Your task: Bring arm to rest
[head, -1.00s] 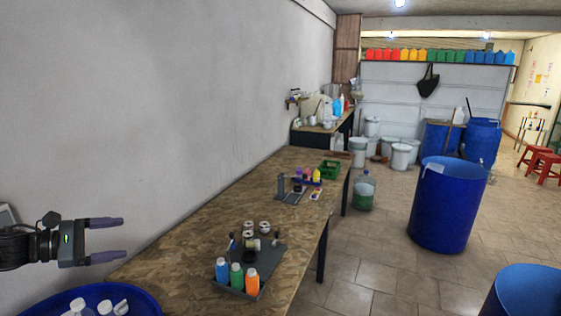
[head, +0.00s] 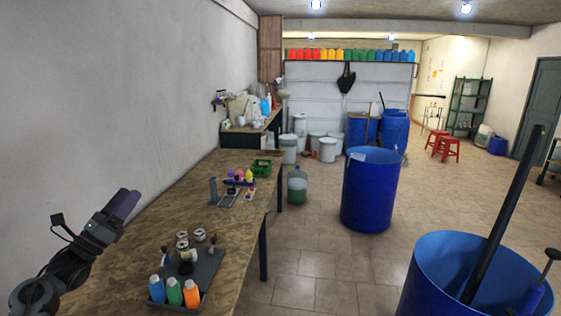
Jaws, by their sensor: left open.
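My left gripper (head: 122,206) is at the left of the head view, raised above the near left part of the wooden table (head: 130,265). Its purple fingers point up and away, seen nearly edge-on, and nothing shows between them. The jaws are open. My left arm comes in from the lower left corner. My right gripper is not in the picture.
A dark tray (head: 207,268) with blue, green and orange bottles stands on the table. Farther back are a small stand (head: 213,191) and a green crate (head: 262,168). Blue drums stand on the floor at right, one (head: 370,190) midway, one (head: 425,270) near with a dark pole in it.

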